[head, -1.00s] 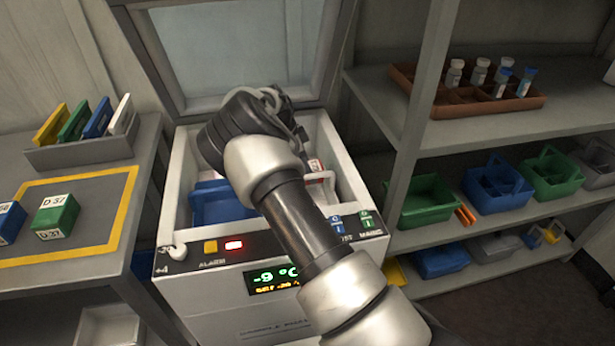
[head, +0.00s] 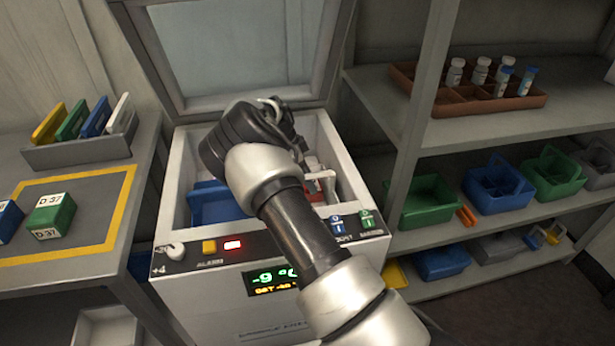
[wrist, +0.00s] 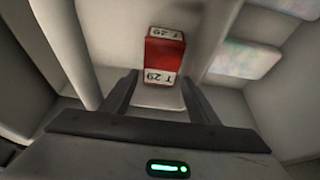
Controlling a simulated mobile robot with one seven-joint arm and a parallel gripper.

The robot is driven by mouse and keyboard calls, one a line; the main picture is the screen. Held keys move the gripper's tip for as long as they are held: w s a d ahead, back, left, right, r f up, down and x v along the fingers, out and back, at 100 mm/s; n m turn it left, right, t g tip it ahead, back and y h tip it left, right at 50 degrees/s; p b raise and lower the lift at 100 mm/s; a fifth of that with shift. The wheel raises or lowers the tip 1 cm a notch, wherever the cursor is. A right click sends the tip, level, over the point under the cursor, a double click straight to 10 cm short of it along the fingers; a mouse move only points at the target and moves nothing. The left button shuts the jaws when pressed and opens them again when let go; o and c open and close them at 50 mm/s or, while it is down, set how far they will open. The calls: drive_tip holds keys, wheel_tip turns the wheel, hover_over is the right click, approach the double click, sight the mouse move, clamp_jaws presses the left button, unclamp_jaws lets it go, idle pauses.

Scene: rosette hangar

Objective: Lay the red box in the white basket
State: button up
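The red box (wrist: 166,52) has white "T 29" labels on two faces. In the wrist view it lies just beyond and between my fingertips, with gaps at both sides. My gripper (wrist: 160,80) is open and empty. In the head view my arm reaches into the open freezer, and my own wrist hides the fingers. A white basket (head: 330,187) shows partly at the right inside the freezer, with a bit of red beside it. I cannot tell whether the red box is inside that basket or next to it.
A blue basket (head: 212,204) stands at the left inside the freezer (head: 175,190). Frosty pale blocks (wrist: 245,58) lie right of the red box. The raised lid (head: 235,45) is behind my arm. A shelf (head: 400,120) stands close on the right, a table (head: 90,262) on the left.

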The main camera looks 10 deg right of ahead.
drive_tip(key=shift+r, duration=0.1)
drive_tip(key=shift+r+p, duration=0.4)
drive_tip(key=shift+p, duration=0.05)
drive_tip(key=p+v, duration=0.2)
drive_tip(key=v, duration=1)
drive_tip(key=s+d+r+n+t+y, duration=0.15)
drive_tip(key=s+r+n, duration=0.25)
drive_tip(key=s+r, duration=0.5)
drive_tip(key=s+d+r+n+t+y, duration=0.1)
drive_tip(key=s+d+r+n+y, duration=0.15)
drive_tip(key=s+r, duration=0.65)
drive_tip(key=s+a+r+n+t, duration=0.1)
drive_tip(key=s+n, duration=0.4)
drive_tip(key=s, duration=0.5)
drive_tip(key=s+a+r+n+t, duration=0.1)
drive_tip(key=s+r+n+t, duration=0.1)
drive_tip(key=s+n, duration=0.4)
drive_tip(key=s, duration=0.5)
drive_tip(key=shift+a+r, duration=0.25)
drive_tip(key=shift+r, duration=0.05)
drive_tip(key=shift+r+n+p, duration=0.1)
drive_tip(key=shift+n+p, duration=0.15)
drive_tip(key=shift+p, duration=0.05)
